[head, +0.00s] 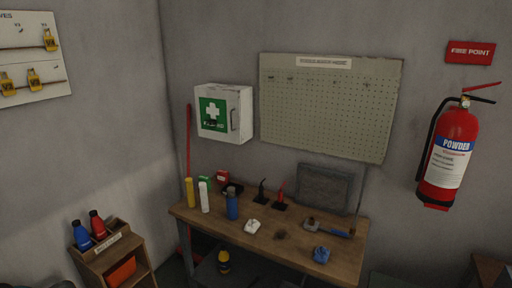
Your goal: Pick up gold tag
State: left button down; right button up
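I cannot make out a thing that is surely the gold tag. A white board (22,58) on the left wall carries yellow-gold pieces on hooks or valves. One yellow piece (50,41) hangs at the upper right of the board. Two more, a middle one (34,79) and a left one (8,85), hang on the lower row. They are too small to tell whether they are tags or locks. Neither of my grippers is in view.
A wooden bench (188,212) holds bottles, a hammer (328,228), a crumpled white item (252,226) and a blue item (321,254). A small shelf (118,262) with bottles stands at left. A pegboard (330,105), first aid box (223,112) and extinguisher (450,155) are on the wall.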

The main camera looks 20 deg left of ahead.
aim_at(50, 44)
jog(key=i+j+u, duration=0.25)
jog(key=u, duration=0.2)
jog(key=i+j+u, duration=0.1)
jog(key=i+u, duration=0.65)
jog(key=u, duration=0.15)
jog(key=i+l+u, duration=0.15)
jog(key=i+u, duration=0.3)
jog(key=k, duration=0.1)
